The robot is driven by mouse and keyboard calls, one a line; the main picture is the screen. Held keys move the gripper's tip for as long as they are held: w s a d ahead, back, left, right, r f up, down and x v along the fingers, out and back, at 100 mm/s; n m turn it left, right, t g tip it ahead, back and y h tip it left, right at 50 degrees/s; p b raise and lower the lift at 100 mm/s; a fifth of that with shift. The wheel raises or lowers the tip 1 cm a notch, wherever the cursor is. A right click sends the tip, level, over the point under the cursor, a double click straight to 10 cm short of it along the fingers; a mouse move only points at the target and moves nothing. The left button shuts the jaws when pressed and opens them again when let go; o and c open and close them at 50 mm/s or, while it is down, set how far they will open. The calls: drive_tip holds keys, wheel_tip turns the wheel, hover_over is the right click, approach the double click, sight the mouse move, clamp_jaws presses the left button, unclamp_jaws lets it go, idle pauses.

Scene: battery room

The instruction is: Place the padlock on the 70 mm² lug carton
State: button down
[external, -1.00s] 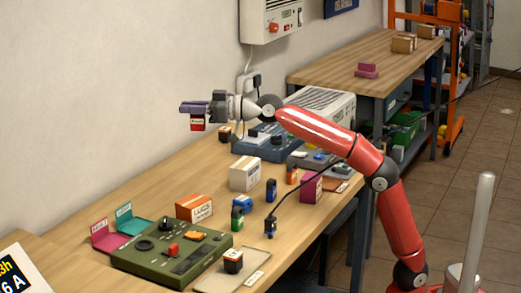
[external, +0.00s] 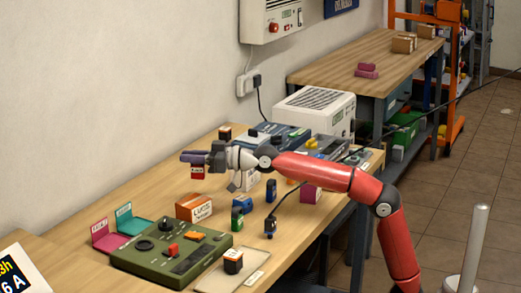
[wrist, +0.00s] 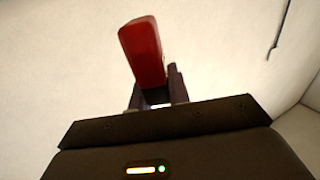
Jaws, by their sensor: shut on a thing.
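My gripper (external: 193,157) is shut on a small red padlock (external: 197,173) with a white label, which hangs below the fingers. The padlock's red body also shows between the fingers in the wrist view (wrist: 140,50). An orange and white carton (external: 194,208) marked "LUGS" stands on the bench below my gripper. The padlock is above this carton, apart from it. A magenta carton (external: 311,194) stands further right, and a white carton (external: 243,182) is partly hidden behind my wrist. The size print on the cartons is too small to read.
A green panel (external: 170,255) with knobs lies in front of the orange carton, with pink (external: 107,238) and teal (external: 132,224) holders to its left. Small blue and green items stand to the right. Bare bench lies left of the orange carton.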

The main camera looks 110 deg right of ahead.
sight(192, 178)
drive_tip(key=shift+f+b, duration=0.85)
drive_tip(key=shift+f, duration=1.7)
drive_tip(key=shift+f, duration=0.25)
drive_tip(key=c, duration=1.3)
unclamp_jaws()
drive_tip(key=shift+r, duration=0.15)
